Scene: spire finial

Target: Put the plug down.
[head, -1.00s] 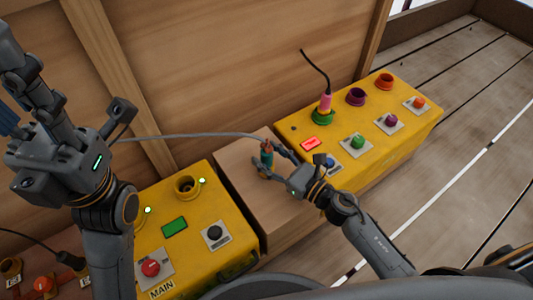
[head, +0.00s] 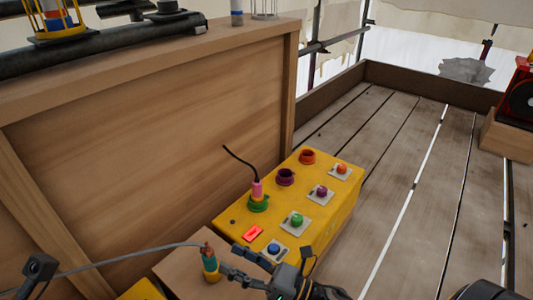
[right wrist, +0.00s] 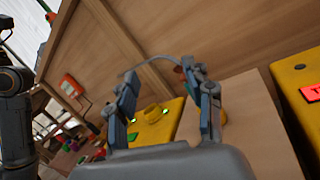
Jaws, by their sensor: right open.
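The plug (head: 209,264) is teal with a brownish top and a yellow-orange lower end. It stands upright on the wooden block (head: 172,268), between the yellow boxes. A grey cable runs from its top to the left. My right gripper (head: 230,263) is open, with its fingertips right beside the plug; whether they touch it I cannot tell. In the right wrist view the two fingers (right wrist: 163,100) are spread. The plug's yellow end (right wrist: 223,117) shows there partly hidden behind the right finger.
A yellow box (head: 330,215) with coloured sockets, buttons and a lit red display stands right of the block. A pink plug (head: 257,188) sits in its green socket. Another yellow box (head: 143,290) is left of the block. A wooden panel (head: 150,130) rises behind. Plank floor lies right.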

